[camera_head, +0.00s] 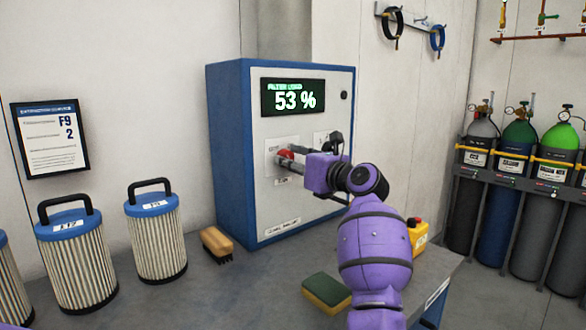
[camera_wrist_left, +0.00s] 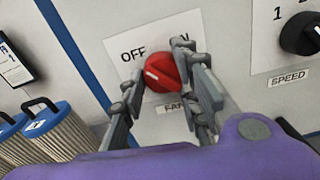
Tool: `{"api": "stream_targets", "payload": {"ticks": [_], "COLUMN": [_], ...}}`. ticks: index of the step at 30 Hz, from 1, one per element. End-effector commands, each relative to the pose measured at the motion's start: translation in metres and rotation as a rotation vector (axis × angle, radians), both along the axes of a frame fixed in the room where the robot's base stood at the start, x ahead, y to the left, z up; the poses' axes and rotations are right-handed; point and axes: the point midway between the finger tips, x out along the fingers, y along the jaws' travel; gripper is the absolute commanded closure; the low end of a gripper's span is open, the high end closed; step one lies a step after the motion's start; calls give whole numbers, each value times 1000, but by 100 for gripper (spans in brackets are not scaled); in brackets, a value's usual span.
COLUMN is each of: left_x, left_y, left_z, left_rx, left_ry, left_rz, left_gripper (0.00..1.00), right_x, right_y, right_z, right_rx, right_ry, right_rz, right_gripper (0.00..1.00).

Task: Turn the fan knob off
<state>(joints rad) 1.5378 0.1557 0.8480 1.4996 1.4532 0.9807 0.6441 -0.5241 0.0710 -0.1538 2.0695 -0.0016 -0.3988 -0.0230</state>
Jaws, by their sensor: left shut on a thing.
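The red fan knob (camera_wrist_left: 160,74) is on the front panel of the blue and white filter cabinet (camera_head: 228,150). A white label plate behind it reads OFF on the left, with the right-hand word partly hidden by a finger. The knob's white mark points toward the left. My left gripper (camera_wrist_left: 158,82) is shut on the knob, with one finger on each side. In the head view the red knob (camera_head: 285,155) shows just beyond the fingertips of my left gripper (camera_head: 288,160). My right gripper is not in view.
A black speed knob (camera_wrist_left: 302,34) is right of the fan knob. The display (camera_head: 293,97) reads 53 %. On the bench are pleated filters (camera_head: 157,240), a brush (camera_head: 216,241), a sponge (camera_head: 326,292) and a yellow box (camera_head: 418,238). Gas cylinders (camera_head: 513,190) stand at right.

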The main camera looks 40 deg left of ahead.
Motion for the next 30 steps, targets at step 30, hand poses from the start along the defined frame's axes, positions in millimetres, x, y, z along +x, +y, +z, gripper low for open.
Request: {"api": "stream_targets", "payload": {"ticks": [30], "left_x": [-3], "left_y": [2], "left_z": [-1], "left_rx": [-10], "left_ry": [-99], "left_rz": [9], "left_gripper": [57], "right_x": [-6], "right_y": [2], "right_z": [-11], "right_rx": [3], "right_ry": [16], "right_rz": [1], "right_gripper": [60]}}
